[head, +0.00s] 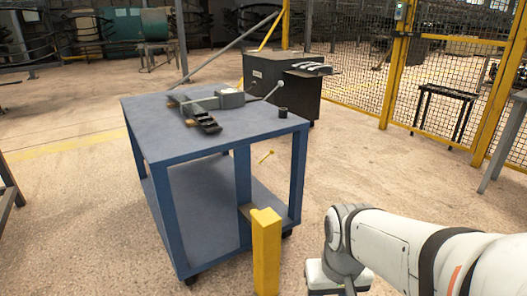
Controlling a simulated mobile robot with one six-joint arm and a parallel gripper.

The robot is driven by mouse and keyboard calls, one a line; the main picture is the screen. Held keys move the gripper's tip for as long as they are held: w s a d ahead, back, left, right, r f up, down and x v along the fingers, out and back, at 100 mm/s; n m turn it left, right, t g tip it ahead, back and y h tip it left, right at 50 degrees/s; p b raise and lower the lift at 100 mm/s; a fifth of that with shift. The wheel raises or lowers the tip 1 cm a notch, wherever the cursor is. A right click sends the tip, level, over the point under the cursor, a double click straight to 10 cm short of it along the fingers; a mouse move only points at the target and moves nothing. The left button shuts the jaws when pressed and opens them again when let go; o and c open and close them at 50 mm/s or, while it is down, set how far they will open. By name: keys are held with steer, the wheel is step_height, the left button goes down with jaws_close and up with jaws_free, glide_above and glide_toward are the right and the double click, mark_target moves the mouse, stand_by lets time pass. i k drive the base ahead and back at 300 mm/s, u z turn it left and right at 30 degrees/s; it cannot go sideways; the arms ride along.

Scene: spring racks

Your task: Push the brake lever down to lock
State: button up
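A short thin yellow lever (266,157) shows just below the tabletop of the blue cart, beside one of its legs. It is tilted, with its upper end to the right, and looks like the brake lever; its mounting is too small to make out. A thick yellow upright post (266,255) stands at the cart's near side, below the lever. The blue cart (190,150) stands left of my arm. My white arm reaches in from the lower right, right of the post and apart from the cart. My gripper's fingers do not show.
A grey vise (228,98), a black stepped part (204,121) and a small dark cup (283,112) are on the cart top. A dark cabinet (270,73) stands behind. Yellow-framed mesh fencing (358,70) runs at the right. Floor right of the cart is clear.

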mark_target(272, 152)
steer(key=z, duration=0.55)
steer(key=i, duration=0.7)
steer(key=z, duration=0.75)
steer(key=i, duration=1.7)
steer(key=u, duration=0.4)
steer(key=i, duration=1.15)
steer(key=u, duration=1.05)
steer(key=i, duration=0.35)
steer(key=u, duration=0.3)
steer(key=k, duration=0.75)
steer(key=u, duration=0.2)
steer(key=i, duration=0.65)
steer(key=z, duration=0.15)
